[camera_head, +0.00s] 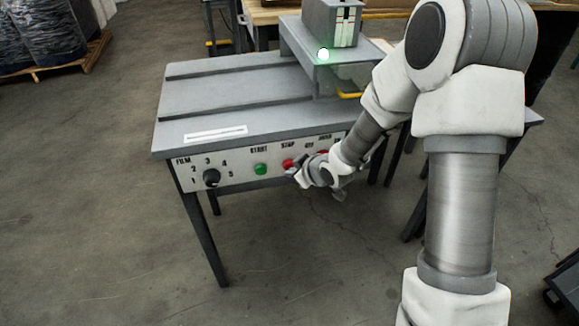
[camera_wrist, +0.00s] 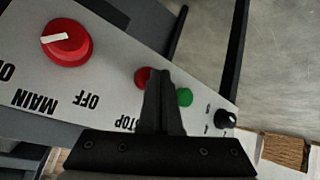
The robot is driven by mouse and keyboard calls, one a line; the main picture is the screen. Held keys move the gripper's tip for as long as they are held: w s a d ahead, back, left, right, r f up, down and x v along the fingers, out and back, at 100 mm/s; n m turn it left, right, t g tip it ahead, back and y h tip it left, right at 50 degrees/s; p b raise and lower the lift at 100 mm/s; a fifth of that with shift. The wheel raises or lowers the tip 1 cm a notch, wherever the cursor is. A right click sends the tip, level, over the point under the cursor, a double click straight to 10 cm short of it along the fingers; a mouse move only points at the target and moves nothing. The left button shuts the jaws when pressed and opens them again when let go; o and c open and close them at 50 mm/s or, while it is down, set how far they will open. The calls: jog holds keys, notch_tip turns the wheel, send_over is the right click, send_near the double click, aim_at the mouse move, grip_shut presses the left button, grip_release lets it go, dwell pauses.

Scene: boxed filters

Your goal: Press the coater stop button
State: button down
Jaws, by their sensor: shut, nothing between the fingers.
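The coater (camera_head: 235,95) is a grey table-like machine with a white control panel (camera_head: 235,174) on its front. The red stop button (camera_head: 288,163) sits under the word STOP, right of the green start button (camera_head: 261,169). In the wrist view the stop button (camera_wrist: 143,76) is partly hidden behind my fingers. My gripper (camera_wrist: 163,78) is shut and empty, with its fingertips in front of the panel beside the stop button in that view. In the head view my gripper (camera_head: 296,176) is just below and right of the button. I cannot tell whether it touches.
A red main switch (camera_wrist: 67,42) with a white pointer is on the same panel, labelled MAIN and OFF. A black film knob (camera_head: 211,177) is at the panel's left end. Open floor lies in front.

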jog(key=shift+w+a, duration=0.15)
jog(key=shift+w, duration=0.35)
dwell(0.9)
jog(key=shift+s+d, duration=0.3)
jog(key=shift+s, duration=0.6)
jog(key=s, duration=0.2)
jog(key=s+d+b, duration=0.1)
jog(key=s, duration=0.1)
jog(key=shift+s+d, duration=0.2)
jog(key=shift+s, duration=0.2)
jog(key=shift+r, duration=0.1)
dwell(0.5)
